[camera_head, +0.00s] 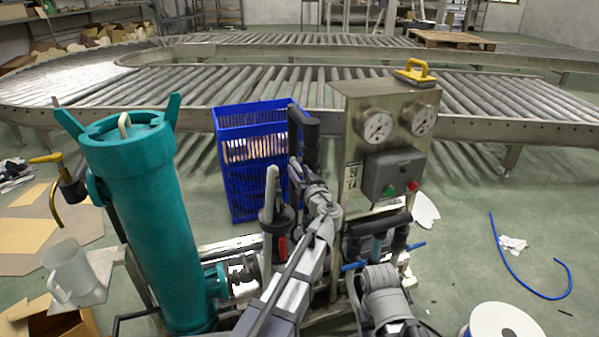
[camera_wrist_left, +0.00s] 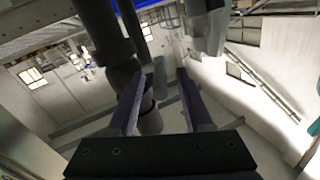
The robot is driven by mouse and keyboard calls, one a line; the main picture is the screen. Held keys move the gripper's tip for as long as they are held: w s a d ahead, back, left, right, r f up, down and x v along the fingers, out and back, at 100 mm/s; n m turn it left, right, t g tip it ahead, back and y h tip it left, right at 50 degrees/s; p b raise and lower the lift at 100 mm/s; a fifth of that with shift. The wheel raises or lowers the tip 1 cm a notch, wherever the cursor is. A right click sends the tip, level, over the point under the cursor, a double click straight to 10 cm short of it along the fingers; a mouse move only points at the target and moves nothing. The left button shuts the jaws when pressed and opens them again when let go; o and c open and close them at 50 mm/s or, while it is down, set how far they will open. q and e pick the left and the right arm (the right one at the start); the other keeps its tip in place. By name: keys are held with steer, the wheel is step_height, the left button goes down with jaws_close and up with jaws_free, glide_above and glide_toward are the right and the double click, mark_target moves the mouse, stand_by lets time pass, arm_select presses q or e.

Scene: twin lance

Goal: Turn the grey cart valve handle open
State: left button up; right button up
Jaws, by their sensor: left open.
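A light grey upright handle (camera_head: 271,188) stands on a dark valve body with a red part, between the teal filter housing and my left arm. My left gripper (camera_head: 298,168) is just right of the handle and behind it, close to a black vertical pipe (camera_head: 306,130). In the left wrist view the two fingers (camera_wrist_left: 158,90) are spread. A small grey piece (camera_wrist_left: 160,75) and a dark cylinder (camera_wrist_left: 150,115) show between them; I cannot tell whether they touch. My right arm shows at the bottom centre; its fingers cannot be made out.
A teal filter housing (camera_head: 150,220) stands left. A steel panel (camera_head: 350,130) with gauges and a grey switch box (camera_head: 394,174) stands right. A blue crate (camera_head: 240,185) is behind. A clear jug (camera_head: 68,272) stands at left. Floor at right is mostly open.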

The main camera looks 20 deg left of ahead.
arm_select(q)
steer(key=shift+a, duration=0.1)
steer(key=shift+c, duration=0.4)
jaws_close()
stand_by(1.0)
